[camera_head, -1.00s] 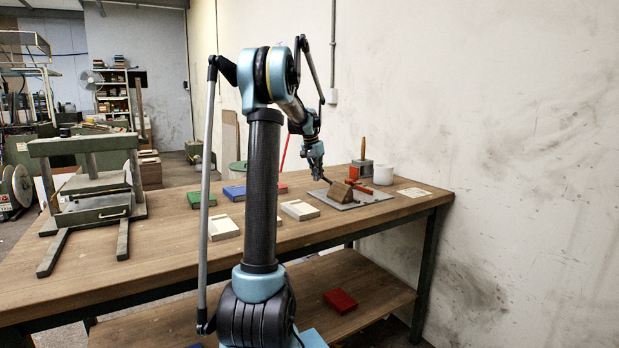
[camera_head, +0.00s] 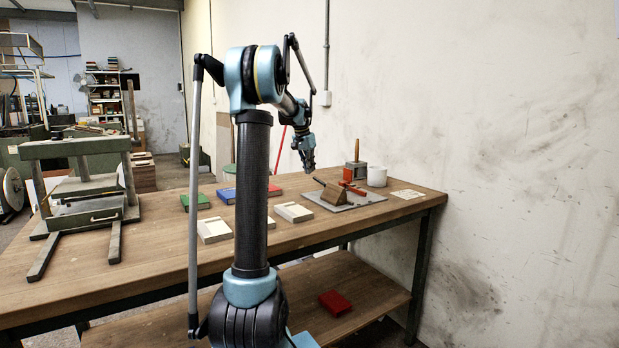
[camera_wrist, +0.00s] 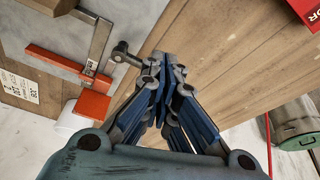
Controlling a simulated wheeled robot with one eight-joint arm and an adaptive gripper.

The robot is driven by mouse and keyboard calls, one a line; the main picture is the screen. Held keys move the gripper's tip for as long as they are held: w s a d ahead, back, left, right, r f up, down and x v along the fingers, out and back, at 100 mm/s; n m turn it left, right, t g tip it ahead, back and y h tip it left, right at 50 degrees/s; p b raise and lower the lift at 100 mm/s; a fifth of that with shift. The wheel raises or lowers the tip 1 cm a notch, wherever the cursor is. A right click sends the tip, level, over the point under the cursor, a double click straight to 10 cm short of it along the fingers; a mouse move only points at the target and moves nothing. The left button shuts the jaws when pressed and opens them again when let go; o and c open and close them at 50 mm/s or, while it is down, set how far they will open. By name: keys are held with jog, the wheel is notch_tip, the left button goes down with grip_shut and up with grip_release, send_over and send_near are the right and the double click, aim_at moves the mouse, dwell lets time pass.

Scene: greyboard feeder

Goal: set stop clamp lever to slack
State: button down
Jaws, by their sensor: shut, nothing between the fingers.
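A grey plate (camera_head: 366,200) on the bench carries a wooden wedge-like block (camera_head: 335,193) and a red bar clamp (camera_head: 352,187). A short dark rod (camera_head: 318,181) sticks up at the left of the block; it looks like the lever, but its setting is unclear. In the wrist view the orange-red clamp (camera_wrist: 55,63) with its metal bar lies at upper left. A dark round-ended rod (camera_wrist: 121,50) shows just left of my fingertips, apparently close to them; contact cannot be told. My gripper (camera_head: 309,170) is shut and empty above the left side of the plate.
A block with an upright wooden handle (camera_head: 356,170) and a white cup (camera_head: 377,176) stand behind the plate. Pale boxes (camera_head: 293,212), a green box (camera_head: 195,202) and a press (camera_head: 85,190) stand to the left. A paper label (camera_head: 406,194) lies at right.

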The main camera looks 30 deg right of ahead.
jog(key=shift+v, duration=2.7)
jog(key=shift+w, duration=0.1)
